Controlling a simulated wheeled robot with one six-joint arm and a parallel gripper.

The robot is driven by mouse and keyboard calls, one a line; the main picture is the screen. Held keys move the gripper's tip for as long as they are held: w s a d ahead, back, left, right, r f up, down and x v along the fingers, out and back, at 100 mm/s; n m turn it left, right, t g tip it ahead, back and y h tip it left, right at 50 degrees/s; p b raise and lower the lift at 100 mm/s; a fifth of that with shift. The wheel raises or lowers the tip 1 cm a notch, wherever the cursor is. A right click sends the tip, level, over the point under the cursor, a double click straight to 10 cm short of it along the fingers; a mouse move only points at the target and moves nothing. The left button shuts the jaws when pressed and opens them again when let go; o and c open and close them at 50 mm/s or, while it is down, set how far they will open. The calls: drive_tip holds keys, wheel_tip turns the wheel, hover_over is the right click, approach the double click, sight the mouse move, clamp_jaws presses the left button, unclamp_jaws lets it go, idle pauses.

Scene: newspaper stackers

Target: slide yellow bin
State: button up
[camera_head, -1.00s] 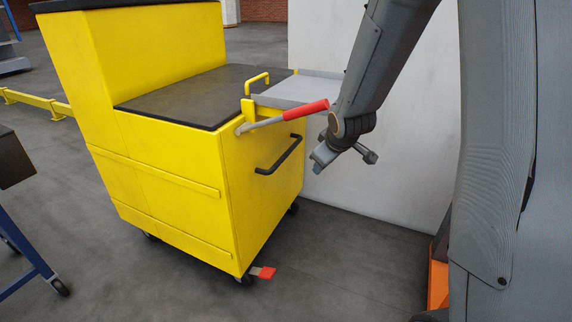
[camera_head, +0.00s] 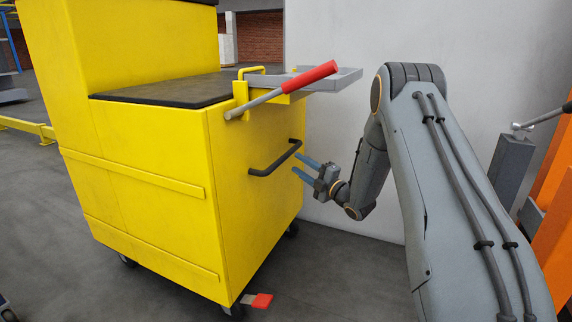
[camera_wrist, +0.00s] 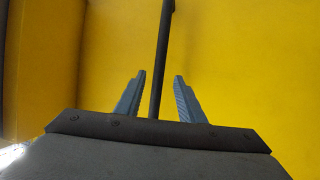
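The yellow bin (camera_head: 150,213) stands on wheels at the left of the head view, with a black handle (camera_head: 274,160) on its front face. My gripper (camera_head: 303,170) is open just in front of the handle, its blue-grey fingers pointing at it. In the wrist view, the black handle bar (camera_wrist: 161,60) runs upright between the two spread fingers of my gripper (camera_wrist: 157,90). The bin's yellow face (camera_wrist: 250,60) fills the background. The fingers do not appear to touch the bar. The bar's lower end is hidden by my gripper.
A red-gripped lever (camera_head: 308,77) and a grey tray (camera_head: 335,78) jut out above the handle. A red pedal (camera_head: 262,300) sits low by a front wheel. A pale wall (camera_head: 440,40) stands close behind my arm. Orange structure (camera_head: 553,190) stands at the far right.

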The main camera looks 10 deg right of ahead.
sight(286, 155)
drive_tip(key=b+x, duration=0.2)
drive_tip(key=x, duration=0.5)
drive_tip(key=shift+w+a+r, duration=0.1)
drive_tip(key=shift+w+a, duration=0.05)
drive_tip(key=shift+w, duration=0.1)
clamp_jaws()
